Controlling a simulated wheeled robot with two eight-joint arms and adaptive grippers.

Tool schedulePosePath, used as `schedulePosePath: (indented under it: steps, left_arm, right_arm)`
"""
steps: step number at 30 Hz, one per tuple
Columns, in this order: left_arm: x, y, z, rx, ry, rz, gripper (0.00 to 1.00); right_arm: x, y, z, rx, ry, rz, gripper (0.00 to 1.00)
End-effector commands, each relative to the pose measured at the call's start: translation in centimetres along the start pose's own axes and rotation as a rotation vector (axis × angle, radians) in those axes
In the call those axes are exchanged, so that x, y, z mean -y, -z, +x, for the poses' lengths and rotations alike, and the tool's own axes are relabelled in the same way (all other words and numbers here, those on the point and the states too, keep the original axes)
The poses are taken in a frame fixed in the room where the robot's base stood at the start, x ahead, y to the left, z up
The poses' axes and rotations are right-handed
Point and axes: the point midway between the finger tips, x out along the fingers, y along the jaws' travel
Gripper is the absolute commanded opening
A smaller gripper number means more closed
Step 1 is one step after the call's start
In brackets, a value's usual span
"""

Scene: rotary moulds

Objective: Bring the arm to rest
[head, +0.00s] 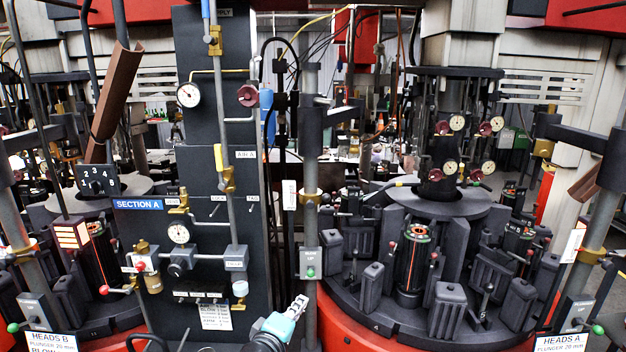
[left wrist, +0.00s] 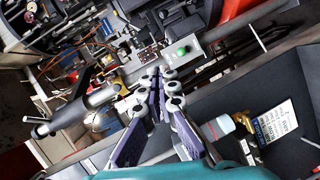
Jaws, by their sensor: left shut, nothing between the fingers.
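My left gripper (head: 299,304) shows at the bottom middle of the head view, with teal and light grey parts. Its fingers are shut and nothing shows between them. In the left wrist view the left gripper (left wrist: 163,76) has purple pads and grey joints, and the fingertips are together. The gripper is in front of the upright pole, below a small grey box with a green button (head: 310,271). That green button also shows in the left wrist view (left wrist: 182,51), beyond the fingertips. The gripper appears apart from it. My right gripper is in neither view.
A dark control panel (head: 215,130) with gauges, valves and pipes stands left of the gripper. A round machine table (head: 440,330) with several dark mould blocks is at right. A second mould machine (head: 75,210) is at left. An upright pole (head: 310,160) stands close behind the gripper.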

Motion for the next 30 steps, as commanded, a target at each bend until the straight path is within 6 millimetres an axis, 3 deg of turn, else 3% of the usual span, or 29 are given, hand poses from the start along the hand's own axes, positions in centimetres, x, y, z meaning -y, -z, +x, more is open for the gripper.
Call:
schedulePosePath:
  steps: [1, 5, 9, 15, 20, 30]
  left_arm:
    - [1.1, 0.1, -2.3, 0.021, 0.062, 0.119, 0.00]
    - [5.1, 0.1, -7.9, 0.103, 0.240, 0.436, 0.00]
    - [10.3, 0.6, -14.5, 0.211, 0.440, 0.734, 0.00]
    - [15.9, 1.3, -21.9, 0.353, 0.655, 0.993, 0.00]
    - [17.6, 1.6, -24.2, 0.404, 0.721, 1.064, 0.00]
    - [17.7, 1.6, -24.3, 0.408, 0.724, 1.068, 0.00]
  right_arm:
    - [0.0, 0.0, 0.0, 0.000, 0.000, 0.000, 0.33]
    - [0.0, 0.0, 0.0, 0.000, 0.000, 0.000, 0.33]
    - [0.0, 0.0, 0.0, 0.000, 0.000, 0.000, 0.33]
    - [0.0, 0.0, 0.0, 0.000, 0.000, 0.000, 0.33]
    - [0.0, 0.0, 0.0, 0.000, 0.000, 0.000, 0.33]
    - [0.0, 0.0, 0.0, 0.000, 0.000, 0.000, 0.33]
